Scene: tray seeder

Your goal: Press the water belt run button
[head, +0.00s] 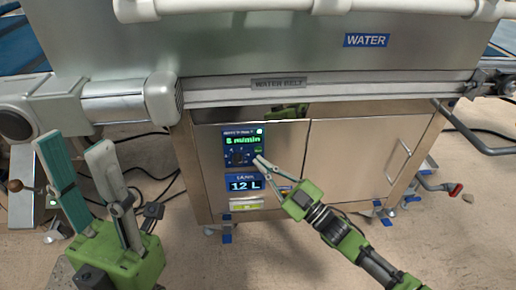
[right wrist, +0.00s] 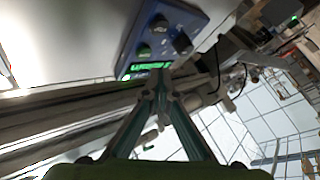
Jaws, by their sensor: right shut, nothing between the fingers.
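The blue water belt control panel (head: 230,147) sits on the steel cabinet front below the "WATER BELT" label (head: 279,82). Its green display (head: 242,139) reads about "8 m/min". Below the display are dark knobs and a small green button (head: 258,150); its lettering is too small to read. My right gripper (head: 259,160) is shut and empty, its tips by the panel's lower right, close under the green button. In the right wrist view the panel (right wrist: 190,14) is beyond the fingertips (right wrist: 160,80); contact cannot be told. My left gripper (head: 72,141) is open and empty at the left.
A "12 L" display (head: 244,183) is below the panel. A cabinet door (head: 350,155) with a handle is to the right. A white pipe (head: 290,8) and the steel belt rail (head: 340,90) run above. Cables lie on the floor at left. Floor in front is clear.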

